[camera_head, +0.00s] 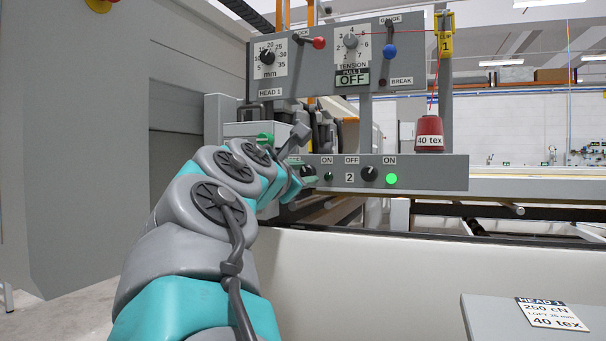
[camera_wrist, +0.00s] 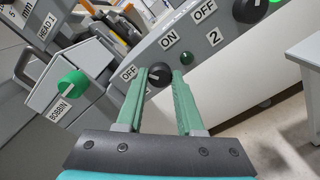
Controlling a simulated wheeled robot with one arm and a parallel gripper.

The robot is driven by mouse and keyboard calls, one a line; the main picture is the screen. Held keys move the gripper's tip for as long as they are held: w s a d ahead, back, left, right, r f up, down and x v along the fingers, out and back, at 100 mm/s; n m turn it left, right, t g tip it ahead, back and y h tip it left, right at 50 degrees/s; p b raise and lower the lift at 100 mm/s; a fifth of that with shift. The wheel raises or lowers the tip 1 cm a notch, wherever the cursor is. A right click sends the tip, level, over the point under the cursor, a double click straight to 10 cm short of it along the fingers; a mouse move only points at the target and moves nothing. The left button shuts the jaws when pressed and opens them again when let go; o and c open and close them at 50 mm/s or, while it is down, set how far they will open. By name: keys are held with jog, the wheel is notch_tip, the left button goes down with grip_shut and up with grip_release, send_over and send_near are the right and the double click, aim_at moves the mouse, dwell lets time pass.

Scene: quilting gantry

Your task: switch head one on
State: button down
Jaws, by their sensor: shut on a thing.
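The head one switch is a black knob (camera_wrist: 158,74) with a pale pointer mark, between OFF and ON labels on the grey lower panel (camera_head: 440,172). My gripper (camera_wrist: 163,76) has its two green fingers on either side of this knob and is shut on it. The knob's exact pointer direction is hard to read. The lamp (camera_wrist: 186,58) beside it is dark green and unlit; it also shows dark under the ON label in the head view (camera_head: 328,176).
Head two's knob (camera_head: 369,174) is to the right, beside a bright green lamp (camera_head: 391,179). A green BOBBIN knob (camera_wrist: 72,84) stands left of my fingers. A red thread cone (camera_head: 429,130) stands on the lower panel's right end.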

jog(key=shift+m, duration=0.3)
jog(key=m, duration=0.5)
jog(key=shift+f, duration=0.1)
jog(key=m+b, duration=0.2)
jog(key=m, duration=0.4)
jog(key=shift+m, duration=0.3)
jog(key=c, duration=0.5)
grip_release()
jog(key=shift+c, duration=0.2)
